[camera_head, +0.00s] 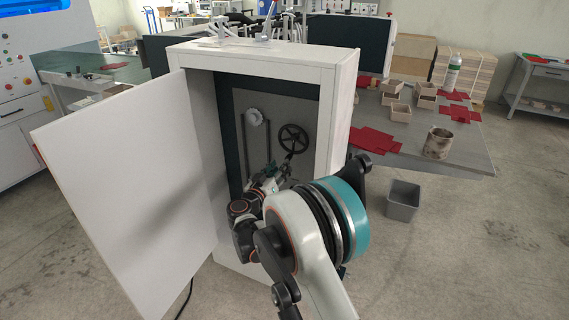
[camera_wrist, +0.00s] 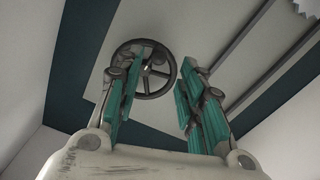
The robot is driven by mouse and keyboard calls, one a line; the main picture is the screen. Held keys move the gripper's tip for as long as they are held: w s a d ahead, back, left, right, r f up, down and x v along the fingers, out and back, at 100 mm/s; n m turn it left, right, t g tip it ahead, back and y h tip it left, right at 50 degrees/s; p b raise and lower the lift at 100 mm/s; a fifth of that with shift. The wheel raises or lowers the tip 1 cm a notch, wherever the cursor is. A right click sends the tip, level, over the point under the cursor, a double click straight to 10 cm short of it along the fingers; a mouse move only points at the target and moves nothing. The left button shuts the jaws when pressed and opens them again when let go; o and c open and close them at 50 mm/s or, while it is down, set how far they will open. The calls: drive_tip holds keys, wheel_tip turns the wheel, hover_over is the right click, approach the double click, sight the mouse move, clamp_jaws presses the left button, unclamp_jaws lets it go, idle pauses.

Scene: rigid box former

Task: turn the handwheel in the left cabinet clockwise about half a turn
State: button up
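The white cabinet (camera_head: 339,100) stands open in front of me. A dark, spoked handwheel (camera_head: 293,139) is on the grey panel inside it, at the upper right. My gripper (camera_head: 268,172) is inside the cabinet, below and left of the handwheel. In the wrist view the handwheel (camera_wrist: 150,72) shows beyond my gripper (camera_wrist: 160,76). The fingers are wide apart with nothing between their pads. The left finger covers part of the wheel's left side; the right finger is right of the rim. I see no contact with the wheel.
The white cabinet door (camera_head: 110,180) is swung open to the left. A pale toothed wheel (camera_head: 253,117) and vertical slots share the panel. A table (camera_head: 455,155) with red sheets and small boxes stands to the right. A grey bin (camera_head: 403,202) is on the floor.

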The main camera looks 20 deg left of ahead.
drive_tip(key=s, duration=0.5)
drive_tip(key=shift+s+a, duration=0.1)
drive_tip(key=shift+a, duration=0.1)
